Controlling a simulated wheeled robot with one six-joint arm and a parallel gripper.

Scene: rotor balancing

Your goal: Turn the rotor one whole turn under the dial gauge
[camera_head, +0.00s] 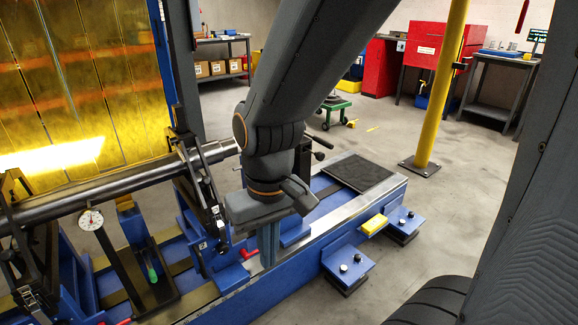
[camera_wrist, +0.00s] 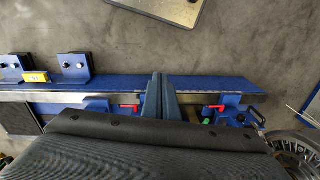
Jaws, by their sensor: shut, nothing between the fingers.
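The rotor's long dark shaft (camera_head: 130,183) lies across the blue balancing stand at the left of the head view, held in upright black-and-blue supports. The round white dial gauge (camera_head: 91,219) sits just below the shaft; its reading is too small to make out. My gripper (camera_head: 268,252) points down over the stand's near rail, to the right of the nearer support and apart from the shaft. Its two fingers are together and empty. In the wrist view the closed fingers (camera_wrist: 158,98) show over the rail, and a round metal part (camera_wrist: 297,152) shows at the right edge.
The blue bed (camera_head: 330,205) bears a black pad (camera_head: 360,173). Blue brackets (camera_head: 348,265) and a yellow block (camera_head: 374,225) are along its near side. A red lever (camera_head: 249,253) is close to my gripper.

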